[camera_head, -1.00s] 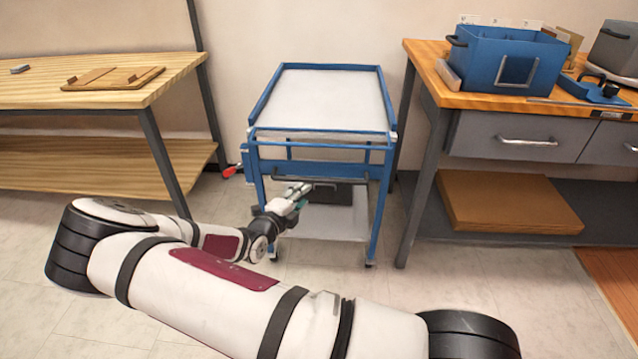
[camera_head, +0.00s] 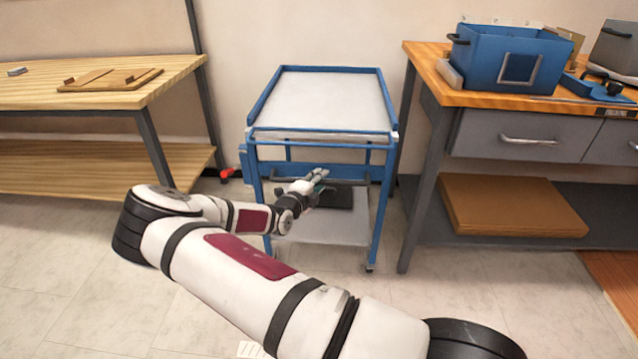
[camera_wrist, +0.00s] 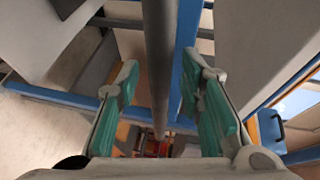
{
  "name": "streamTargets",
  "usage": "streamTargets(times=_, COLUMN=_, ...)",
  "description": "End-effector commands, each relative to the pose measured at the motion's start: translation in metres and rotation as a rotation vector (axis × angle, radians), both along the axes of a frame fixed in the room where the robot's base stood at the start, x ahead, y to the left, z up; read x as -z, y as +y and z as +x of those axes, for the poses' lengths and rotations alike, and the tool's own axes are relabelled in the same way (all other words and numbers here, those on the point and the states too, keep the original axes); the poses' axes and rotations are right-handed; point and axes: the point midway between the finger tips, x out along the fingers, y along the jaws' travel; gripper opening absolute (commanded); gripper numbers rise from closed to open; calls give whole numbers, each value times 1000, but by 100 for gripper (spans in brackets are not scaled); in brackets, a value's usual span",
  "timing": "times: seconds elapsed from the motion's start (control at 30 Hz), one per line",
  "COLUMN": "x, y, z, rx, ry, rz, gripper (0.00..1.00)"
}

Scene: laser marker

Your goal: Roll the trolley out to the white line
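The trolley (camera_head: 322,100) has a blue frame, a white top tray and a lower shelf. It stands against the back wall between two benches. A dark handle bar (camera_head: 352,181) runs across its front below the tray. My gripper (camera_head: 318,178) is at this bar in the head view. In the wrist view my gripper (camera_wrist: 158,88) is open, with green finger pads on either side of the dark bar (camera_wrist: 159,50). Gaps show between the bar and both pads. No clear white line shows; a small white patch with marks (camera_head: 252,350) is on the floor at the bottom edge.
A wooden bench (camera_head: 90,95) stands left, a drawer workbench (camera_head: 500,100) right with a blue bin (camera_head: 490,60). Both are close to the trolley. A red lever (camera_head: 229,173) shows at the trolley's left side. The floor (camera_head: 480,290) in front is clear apart from my arm.

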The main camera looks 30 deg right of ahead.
Motion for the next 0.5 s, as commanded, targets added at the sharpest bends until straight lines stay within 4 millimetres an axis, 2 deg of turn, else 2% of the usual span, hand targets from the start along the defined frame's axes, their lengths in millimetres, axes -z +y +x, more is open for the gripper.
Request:
streamTargets(times=0.03, x=0, y=0, z=0, rx=0, ry=0, rz=0, gripper=35)
streamTargets(times=0.07, x=0, y=0, z=0, rx=0, ry=0, rz=0, gripper=30)
streamTargets(times=0.2, x=0, y=0, z=0, rx=0, ry=0, rz=0, gripper=0)
streamTargets(times=0.5, x=0, y=1, z=-2, rx=0, ry=1, rz=1, gripper=0)
